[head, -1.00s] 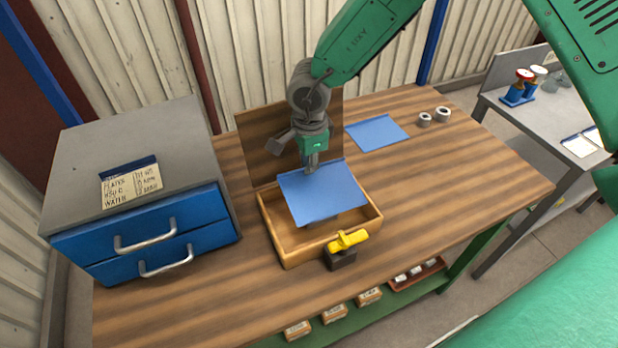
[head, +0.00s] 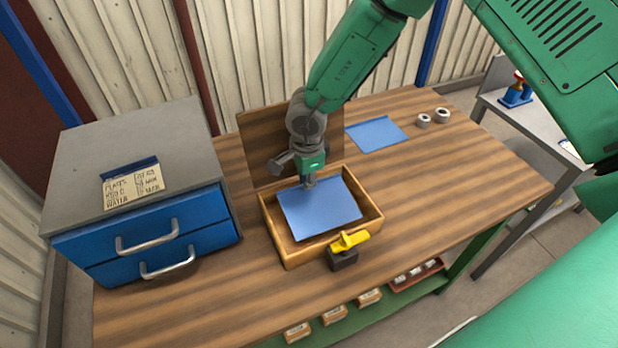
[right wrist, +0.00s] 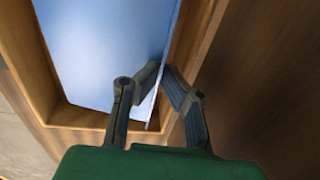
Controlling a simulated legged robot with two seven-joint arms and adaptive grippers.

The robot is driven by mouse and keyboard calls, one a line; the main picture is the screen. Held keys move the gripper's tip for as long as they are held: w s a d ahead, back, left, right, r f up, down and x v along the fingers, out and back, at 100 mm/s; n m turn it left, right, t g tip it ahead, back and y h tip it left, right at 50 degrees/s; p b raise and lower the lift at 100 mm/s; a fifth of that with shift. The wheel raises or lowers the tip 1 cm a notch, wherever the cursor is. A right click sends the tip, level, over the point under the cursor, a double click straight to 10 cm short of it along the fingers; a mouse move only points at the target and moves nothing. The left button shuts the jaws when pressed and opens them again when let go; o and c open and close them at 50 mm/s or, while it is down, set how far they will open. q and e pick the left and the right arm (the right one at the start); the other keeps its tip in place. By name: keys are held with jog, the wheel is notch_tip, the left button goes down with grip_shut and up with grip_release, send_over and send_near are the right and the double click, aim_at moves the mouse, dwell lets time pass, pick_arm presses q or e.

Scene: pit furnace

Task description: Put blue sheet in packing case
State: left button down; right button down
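A blue sheet (head: 322,212) is inside the walls of the open wooden packing case (head: 281,237), whose lid (head: 262,150) stands up at the back. My right gripper (head: 308,184) is over the case's back part, at the sheet's far edge. In the right wrist view the sheet (right wrist: 105,50) reaches between the two fingers (right wrist: 158,85), which are closed on its edge. I cannot tell if the sheet touches the case floor. A second blue sheet (head: 377,134) lies flat on the table to the right. My left gripper does not show.
A grey cabinet with blue drawers (head: 150,240) stands on the left. Two grey rings (head: 424,120) lie at the back right. The wooden table (head: 460,180) is clear to the right of the case.

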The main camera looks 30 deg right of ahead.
jog(key=shift+a, duration=0.3)
jog(key=c, duration=1.9)
grip_release()
jog(key=shift+a, duration=0.2)
jog(key=shift+o, duration=0.9)
jog(key=shift+a+r, duration=0.1)
jog(key=shift+d, duration=0.4)
jog(key=shift+d+r, duration=0.15)
jog(key=shift+d, duration=0.05)
jog(key=shift+d+r, duration=0.2)
jog(key=shift+r, duration=1.05)
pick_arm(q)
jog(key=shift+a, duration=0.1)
pick_arm(e)
notch_tip(320, 180, up, 10)
jog(key=s, duration=0.1)
jog(key=shift+a, duration=0.2)
